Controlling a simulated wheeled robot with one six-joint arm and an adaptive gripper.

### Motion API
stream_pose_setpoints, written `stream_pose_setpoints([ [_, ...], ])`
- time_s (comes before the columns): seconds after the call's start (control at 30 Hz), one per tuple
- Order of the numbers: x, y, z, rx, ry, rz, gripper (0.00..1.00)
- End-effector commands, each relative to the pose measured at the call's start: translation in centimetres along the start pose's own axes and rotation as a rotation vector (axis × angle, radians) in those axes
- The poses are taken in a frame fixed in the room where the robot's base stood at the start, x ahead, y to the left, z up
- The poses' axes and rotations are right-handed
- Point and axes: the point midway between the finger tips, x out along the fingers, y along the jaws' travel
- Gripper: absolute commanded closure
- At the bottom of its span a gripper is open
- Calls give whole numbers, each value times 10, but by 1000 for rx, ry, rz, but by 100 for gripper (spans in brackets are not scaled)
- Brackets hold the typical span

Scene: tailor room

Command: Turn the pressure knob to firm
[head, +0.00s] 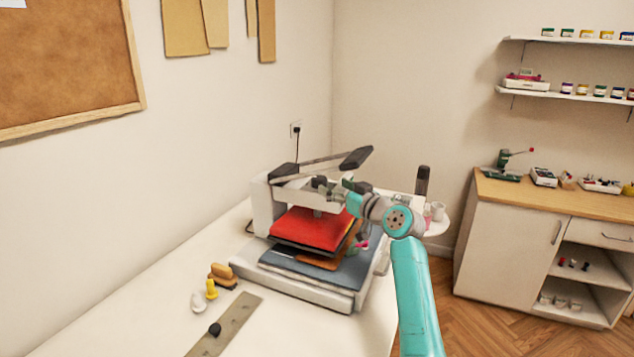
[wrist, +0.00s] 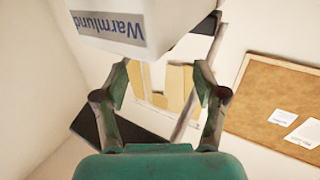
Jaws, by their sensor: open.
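A white heat press (head: 262,210) stands on the white table, with a grey lever that ends in a dark grip (head: 356,158). A red pad (head: 308,229) lies under its upper part. My gripper (head: 326,187) is at the press's upper part, below the lever. In the wrist view, my gripper (wrist: 163,80) has its fingers spread, with no object clearly held between them. I cannot make out the pressure knob; my gripper and arm cover part of the press in the head view.
Yellow and white small pieces (head: 211,289), a brush-like block (head: 222,275) and a long ruler-like strip (head: 226,325) lie on the table left of the press. A wall rises close behind. A wooden-topped cabinet (head: 515,235) stands at the right.

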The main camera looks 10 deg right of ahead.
Motion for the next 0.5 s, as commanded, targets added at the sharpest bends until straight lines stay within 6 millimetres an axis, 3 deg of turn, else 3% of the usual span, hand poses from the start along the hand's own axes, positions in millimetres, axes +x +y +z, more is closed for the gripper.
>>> stream_pose_setpoints([
  [0.2,38,-1,-1,0,0,-1,29],
  [0.5,60,-1,0,-1,1,0,29],
])
